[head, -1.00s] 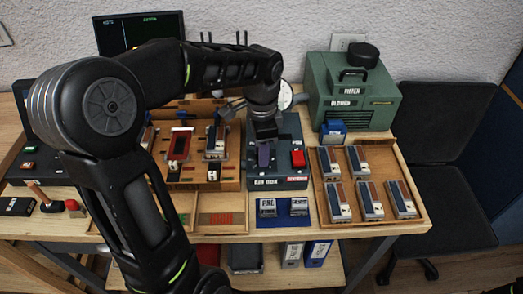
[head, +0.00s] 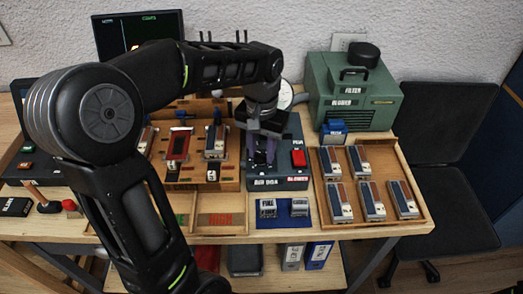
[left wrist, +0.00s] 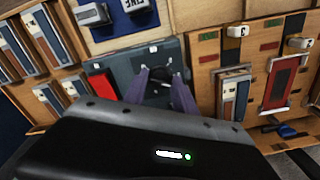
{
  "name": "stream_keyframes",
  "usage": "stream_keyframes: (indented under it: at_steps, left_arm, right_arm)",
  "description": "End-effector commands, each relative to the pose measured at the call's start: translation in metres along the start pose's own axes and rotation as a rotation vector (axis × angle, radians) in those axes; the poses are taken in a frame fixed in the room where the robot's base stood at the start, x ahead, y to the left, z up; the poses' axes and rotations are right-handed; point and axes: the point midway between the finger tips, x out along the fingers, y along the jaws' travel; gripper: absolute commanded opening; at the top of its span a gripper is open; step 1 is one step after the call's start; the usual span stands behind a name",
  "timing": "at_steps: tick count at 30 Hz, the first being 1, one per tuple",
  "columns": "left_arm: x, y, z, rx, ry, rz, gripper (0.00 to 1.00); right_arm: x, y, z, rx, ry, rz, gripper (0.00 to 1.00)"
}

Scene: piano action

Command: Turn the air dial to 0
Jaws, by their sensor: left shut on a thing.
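The dark grey control panel (head: 290,126) carries the label AIR DIAL at its front edge and a red button (head: 298,158) to the right. My left gripper (head: 264,160) points down over the left part of this panel. In the left wrist view, its two purple-grey fingers stand on either side of the dark round air dial (left wrist: 160,88), and the jaws are shut on it. In the head view the dial is mostly hidden behind the gripper, and I cannot read its setting. My right gripper is not in view.
Left of the panel is a wooden board (head: 190,186) with key modules. A wooden tray (head: 425,205) of several modules lies right. The green blower box (head: 390,102) stands behind it. A blue mat (head: 282,222) with two grey blocks lies in front.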

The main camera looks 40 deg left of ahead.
Motion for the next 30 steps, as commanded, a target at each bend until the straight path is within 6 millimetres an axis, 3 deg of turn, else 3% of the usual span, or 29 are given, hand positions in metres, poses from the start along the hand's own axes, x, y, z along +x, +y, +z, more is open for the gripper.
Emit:
stream_keyframes:
  at_steps: [30]
  left_arm:
    - [-0.0003, -0.0002, -0.0007, -0.960, 0.002, 0.001, 0.00]
  right_arm:
    - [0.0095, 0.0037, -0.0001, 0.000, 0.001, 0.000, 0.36]
